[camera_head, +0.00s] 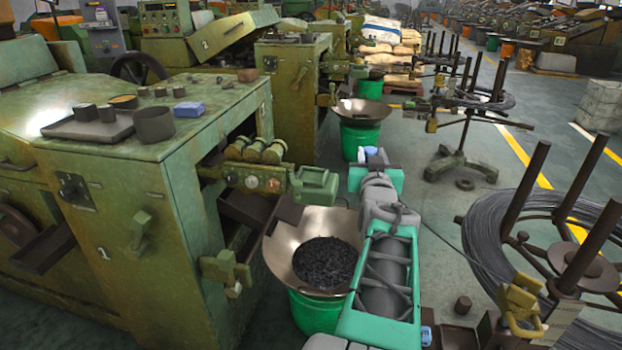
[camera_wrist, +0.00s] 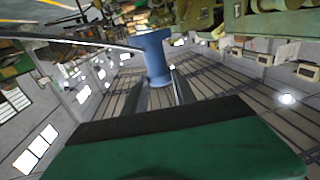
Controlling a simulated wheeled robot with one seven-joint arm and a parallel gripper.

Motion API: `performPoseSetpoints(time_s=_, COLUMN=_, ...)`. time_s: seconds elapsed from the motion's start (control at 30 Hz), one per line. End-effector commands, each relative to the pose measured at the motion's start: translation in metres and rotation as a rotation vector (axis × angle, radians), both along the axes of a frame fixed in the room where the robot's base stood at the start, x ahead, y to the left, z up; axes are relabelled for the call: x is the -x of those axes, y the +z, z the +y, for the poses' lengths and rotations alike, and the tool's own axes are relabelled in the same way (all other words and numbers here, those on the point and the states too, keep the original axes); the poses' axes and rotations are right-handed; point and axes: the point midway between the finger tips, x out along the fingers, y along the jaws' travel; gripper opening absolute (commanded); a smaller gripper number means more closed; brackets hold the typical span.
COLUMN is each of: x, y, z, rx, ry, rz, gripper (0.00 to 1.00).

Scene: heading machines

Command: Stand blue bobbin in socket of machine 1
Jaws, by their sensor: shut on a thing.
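The blue bobbin (camera_wrist: 154,55) is in my gripper (camera_wrist: 160,88) in the wrist view. Its flanged end points away from the green palm, and the two dark fingers close on its lower part. Machine 1 (camera_head: 110,205) is the green machine at the left of the head view, with a "1" on its front. Its top carries a dark open cylinder (camera_head: 154,124); I cannot tell whether that is the socket.
A tray (camera_head: 88,127) with small dark cylinders and a blue box (camera_head: 189,109) lie on machine 1's top. A pan of dark pieces (camera_head: 318,255) sits on a green bucket beside it. A wire-coil stand (camera_head: 560,240) is at right. Open floor lies beyond my arm.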

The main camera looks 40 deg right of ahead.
Motion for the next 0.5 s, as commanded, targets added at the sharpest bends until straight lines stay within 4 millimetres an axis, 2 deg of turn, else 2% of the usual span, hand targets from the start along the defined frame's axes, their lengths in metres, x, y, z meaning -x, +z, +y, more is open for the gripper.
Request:
performPoseSetpoints(time_s=0.03, x=-0.015, y=0.013, z=0.015, rx=0.005, ry=0.073, rz=-0.003, gripper=0.0)
performPoseSetpoints(time_s=0.13, x=-0.047, y=0.032, z=0.056, rx=0.004, ry=0.243, rz=0.0, gripper=0.0)
performPoseSetpoints(time_s=0.2, x=-0.062, y=0.042, z=0.083, rx=0.002, ry=0.345, rz=0.0, gripper=0.0)
performPoseSetpoints(time_s=0.3, x=-0.074, y=0.048, z=0.112, rx=0.0, ry=0.446, rz=0.001, gripper=0.0)
performPoseSetpoints(time_s=0.4, x=-0.081, y=0.047, z=0.123, rx=-0.004, ry=0.491, rz=0.0, gripper=0.0)
performPoseSetpoints(time_s=0.5, x=-0.094, y=0.038, z=0.113, rx=-0.006, ry=0.499, rz=0.001, gripper=0.0)
